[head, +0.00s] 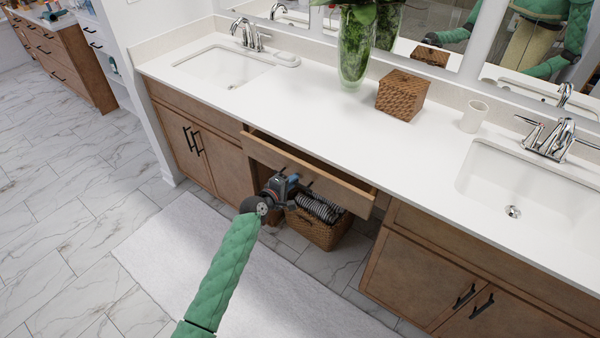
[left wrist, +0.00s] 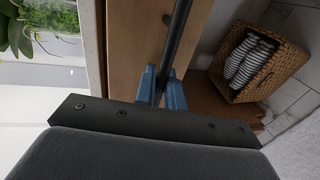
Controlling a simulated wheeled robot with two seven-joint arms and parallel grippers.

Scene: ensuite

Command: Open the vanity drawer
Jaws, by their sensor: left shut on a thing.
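The wooden vanity drawer (head: 308,168) under the middle of the white counter is pulled partly out, and its open top shows a gap behind the front panel. In the left wrist view the drawer front (left wrist: 135,50) runs beside a dark bar handle (left wrist: 180,35). My left gripper (head: 290,183) is at the drawer front in the head view. In the left wrist view its blue fingers (left wrist: 162,88) are shut around the handle. The handle is mostly hidden by the gripper in the head view. My right gripper is not in view, apart from green arm parts in the mirror.
A wicker basket (head: 318,232) with striped towels stands on the floor below the drawer. Closed cabinets flank the opening. A glass vase (head: 355,50), a woven box (head: 402,94) and a white cup (head: 474,116) stand on the counter. A pale rug (head: 190,245) lies in front.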

